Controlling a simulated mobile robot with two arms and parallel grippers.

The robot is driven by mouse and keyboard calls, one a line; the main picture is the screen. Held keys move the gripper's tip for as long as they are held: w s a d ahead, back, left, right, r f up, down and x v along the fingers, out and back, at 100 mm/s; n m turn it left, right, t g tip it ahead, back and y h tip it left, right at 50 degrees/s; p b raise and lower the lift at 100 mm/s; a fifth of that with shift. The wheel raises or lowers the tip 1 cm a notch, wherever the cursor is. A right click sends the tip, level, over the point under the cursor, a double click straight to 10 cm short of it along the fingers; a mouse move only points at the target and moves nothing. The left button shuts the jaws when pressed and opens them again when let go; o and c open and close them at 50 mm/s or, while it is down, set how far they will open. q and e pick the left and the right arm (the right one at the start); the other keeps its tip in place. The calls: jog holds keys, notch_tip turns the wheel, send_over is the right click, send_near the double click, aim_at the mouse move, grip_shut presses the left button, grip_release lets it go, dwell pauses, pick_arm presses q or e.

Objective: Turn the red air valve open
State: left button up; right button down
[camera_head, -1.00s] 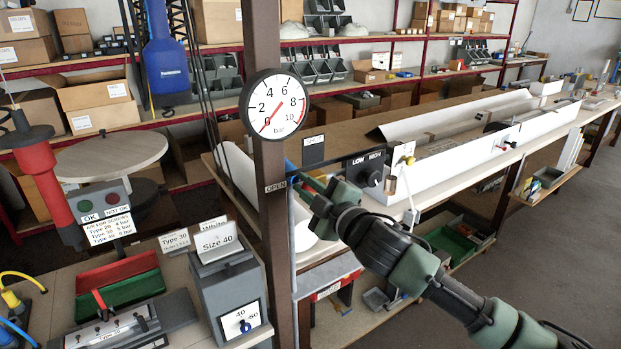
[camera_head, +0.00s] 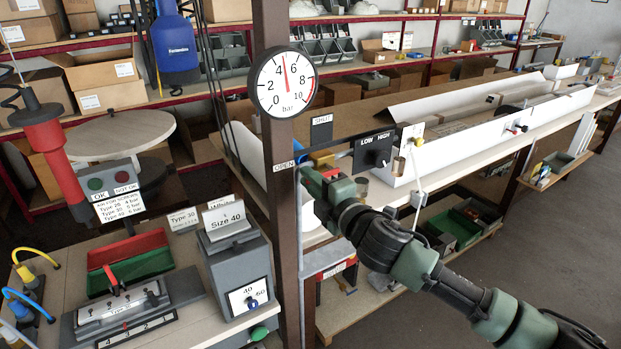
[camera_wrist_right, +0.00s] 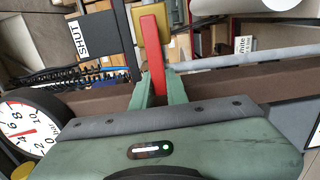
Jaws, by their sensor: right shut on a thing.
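The red valve lever (camera_wrist_right: 152,55) shows in the right wrist view as a straight bar rising from between my right gripper's green fingers (camera_wrist_right: 152,92). The right gripper is shut on it. A yellow valve body (camera_wrist_right: 150,22) is behind the lever. In the head view my right gripper (camera_head: 309,174) is beside the brown post, close to the OPEN label (camera_head: 283,166) and below the SHUT label (camera_head: 321,119); the lever is mostly hidden there. The pressure gauge (camera_head: 286,100) on the post has its red needle pointing up, between 4 and 6 bar. My left gripper is not in view.
The brown post (camera_head: 285,215) stands close to the left of the gripper. A LOW/HIGH switch box (camera_head: 372,151) is close to its right. The grey Size 40 block (camera_head: 232,260) and a fixture (camera_head: 125,305) stand on the left bench. Floor (camera_head: 530,230) is free at right.

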jog(key=shift+f, duration=0.1)
jog(key=c, duration=1.4)
grip_release()
jog(key=b+v, duration=0.2)
jog(key=v, duration=0.5)
jog(key=shift+s+d, duration=0.2)
jog(key=shift+s, duration=0.15)
